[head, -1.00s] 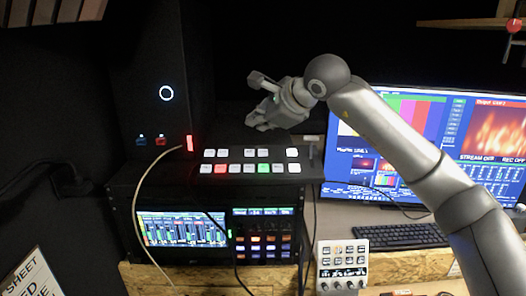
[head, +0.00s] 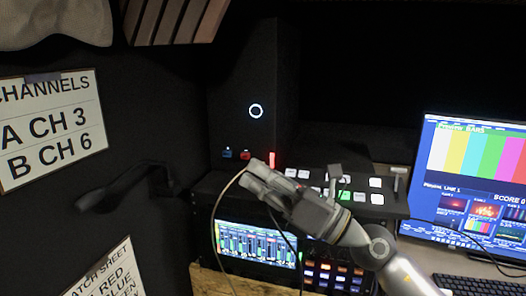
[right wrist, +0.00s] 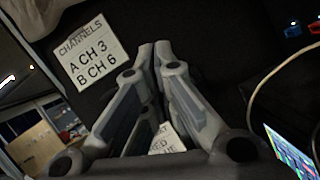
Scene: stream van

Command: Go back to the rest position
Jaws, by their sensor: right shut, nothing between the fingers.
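My right gripper (head: 258,177) shows in the head view, reaching in from the lower right in front of the switcher panel (head: 376,197) and hiding part of its buttons. In the right wrist view its fingers (right wrist: 157,50) are close together with nothing between them. I cannot tell how far it is from the panel. My left gripper is not in view.
A black tower with a lit ring (head: 255,111) stands behind the panel. A thin cable (head: 222,205) loops near the gripper. The audio screen (head: 256,246) is below and a monitor (head: 475,190) at the right. A CHANNELS sign (head: 50,125) hangs at the left.

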